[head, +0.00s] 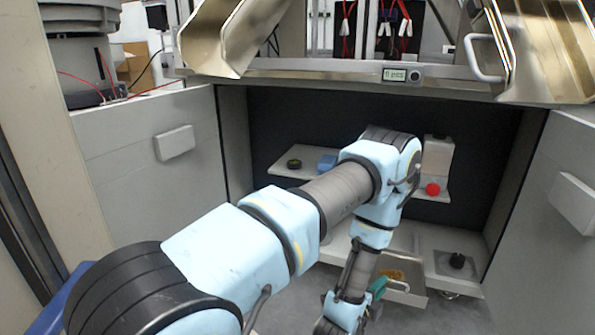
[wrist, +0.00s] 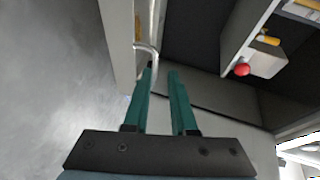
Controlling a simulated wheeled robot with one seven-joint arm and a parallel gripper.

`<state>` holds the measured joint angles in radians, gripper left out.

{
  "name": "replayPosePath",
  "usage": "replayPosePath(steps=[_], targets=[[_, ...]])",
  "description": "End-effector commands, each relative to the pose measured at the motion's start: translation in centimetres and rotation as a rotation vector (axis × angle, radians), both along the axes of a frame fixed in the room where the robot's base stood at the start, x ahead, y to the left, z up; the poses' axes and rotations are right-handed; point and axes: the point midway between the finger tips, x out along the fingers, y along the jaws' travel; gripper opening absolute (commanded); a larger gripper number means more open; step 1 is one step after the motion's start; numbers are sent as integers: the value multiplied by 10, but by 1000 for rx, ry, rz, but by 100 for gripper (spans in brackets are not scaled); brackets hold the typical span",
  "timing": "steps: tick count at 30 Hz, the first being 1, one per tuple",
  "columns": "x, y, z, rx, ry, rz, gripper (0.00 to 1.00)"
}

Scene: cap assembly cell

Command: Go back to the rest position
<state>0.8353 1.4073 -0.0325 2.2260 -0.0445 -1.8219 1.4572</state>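My gripper (wrist: 161,72) has two green fingers with an empty gap between them in the wrist view. A pale curved handle (wrist: 150,48) on a light panel (wrist: 117,35) is close to the left fingertip; whether they touch I cannot tell. In the head view, my arm reaches down into the open cabinet, and a green part of my gripper (head: 378,287) shows low beside an open drawer (head: 409,297). The drawer holds something orange-brown (head: 390,275). The rest of my gripper is hidden behind the arm.
Open cabinet doors stand at left (head: 130,150) and right (head: 549,205). A black piece (head: 457,261) sits lower right. Metal chutes overhang above.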

Motion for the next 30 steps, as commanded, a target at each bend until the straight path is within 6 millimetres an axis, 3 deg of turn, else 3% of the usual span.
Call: replayPosePath(steps=[5,8,12,15,22,27,30], targets=[[56,15,43,-35,221,149,25],[84,36,68,-63,378,263,25],[110,75,106,-113,588,440,25],[118,108,134,-155,731,579,25],[106,195,203,-276,1028,935,25],[70,255,250,-376,1209,1212,25],[47,280,272,-425,1285,1349,25]])
